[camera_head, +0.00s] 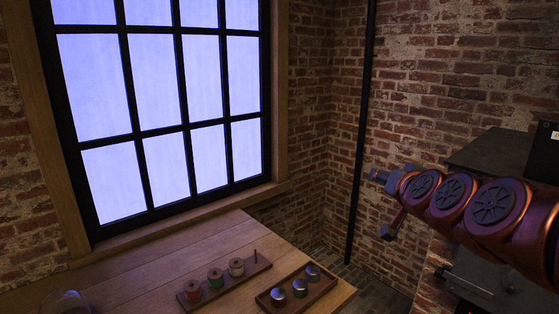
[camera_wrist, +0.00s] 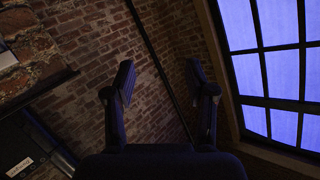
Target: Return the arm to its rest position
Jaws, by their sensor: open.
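My arm reaches in from the right edge of the head view, red-orange with dark round joint caps. My gripper (camera_head: 386,204) is at its end, in front of the brick wall and right of the black pipe. In the wrist view my gripper (camera_wrist: 160,95) shows two dark fingers spread wide apart with nothing between them, and only brick wall and pipe behind. It is open and empty, touching nothing, well away from the table.
A wooden table (camera_head: 135,282) stands at lower left. On it, one tray (camera_head: 225,283) holds several spools and a peg; another tray (camera_head: 316,290) holds metal-lidded jars. A dark cabinet (camera_head: 490,155) stands at right behind my arm. A window (camera_head: 160,100) fills the left wall.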

